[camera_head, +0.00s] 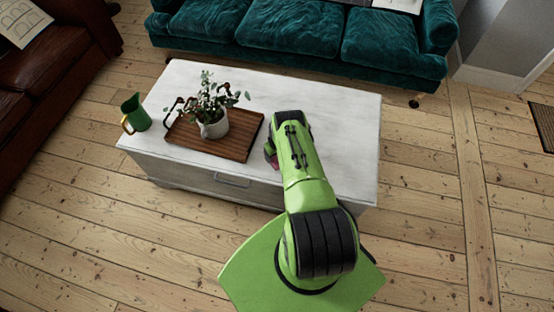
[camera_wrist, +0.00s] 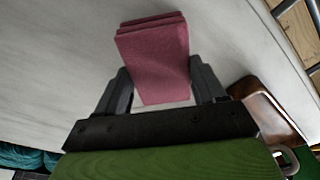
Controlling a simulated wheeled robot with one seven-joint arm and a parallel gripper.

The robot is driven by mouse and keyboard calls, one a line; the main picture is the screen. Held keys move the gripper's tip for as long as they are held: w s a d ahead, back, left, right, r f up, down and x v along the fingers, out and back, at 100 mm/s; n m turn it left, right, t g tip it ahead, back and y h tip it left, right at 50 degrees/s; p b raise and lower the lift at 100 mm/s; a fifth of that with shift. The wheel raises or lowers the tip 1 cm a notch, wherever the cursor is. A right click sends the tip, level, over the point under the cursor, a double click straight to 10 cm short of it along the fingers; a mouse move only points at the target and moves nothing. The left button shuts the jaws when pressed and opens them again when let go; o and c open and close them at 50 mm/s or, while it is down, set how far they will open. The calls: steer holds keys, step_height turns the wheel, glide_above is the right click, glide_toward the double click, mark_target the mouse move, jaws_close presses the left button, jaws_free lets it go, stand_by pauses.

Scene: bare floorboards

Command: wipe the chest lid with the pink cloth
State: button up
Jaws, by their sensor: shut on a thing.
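The chest is white with a flat lid (camera_head: 335,119) and a handle on its front. The pink cloth (camera_wrist: 155,58) is a folded pad. My gripper (camera_wrist: 155,85) is shut on it, one finger on each side, in the wrist view. The lid (camera_wrist: 60,60) fills much of that view behind the cloth. Whether the cloth touches the lid I cannot tell. In the head view my arm covers most of the gripper, and only a sliver of pink shows at the lid's front edge.
A wooden tray (camera_head: 183,136) with a potted plant (camera_head: 213,124) stands on the lid's left half. A green jug (camera_head: 135,114) stands at the left end. The right half of the lid looks clear. A teal sofa (camera_head: 290,28) is behind, a brown leather seat (camera_head: 50,65) at left.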

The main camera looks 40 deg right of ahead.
steer(key=shift+w+d+f+b, duration=0.1)
steer(key=shift+w+d+b, duration=0.2)
steer(key=shift+d+b, duration=0.3)
steer(key=shift+w+d+b, duration=0.25)
steer(key=shift+d+b, duration=0.1)
steer(key=shift+b, duration=0.35)
steer(key=shift+w+d+f+b, duration=0.15)
steer(key=shift+w+d+b, duration=0.3)
steer(key=shift+b, duration=0.55)
steer(key=d+b, duration=0.1)
steer(key=b, duration=0.1)
steer(key=shift+w+b, duration=0.3)
steer(key=shift+w, duration=0.1)
steer(key=shift+w+d+r+b, duration=0.25)
steer(key=shift+d+b, duration=0.1)
steer(key=shift+b, duration=0.2)
steer(key=d+b, duration=0.1)
steer(key=b, duration=0.2)
steer(key=w+d+b, duration=0.1)
steer(key=b, duration=0.2)
steer(key=shift+w+f, duration=0.25)
steer(key=shift+w+d+r+b, duration=0.1)
steer(key=shift+w+d+b, duration=0.15)
steer(key=shift+b, duration=0.8)
steer(key=shift+r, duration=0.1)
step_height(320, 180, up, 6)
steer(key=p, duration=0.3)
steer(key=shift+p, duration=0.35)
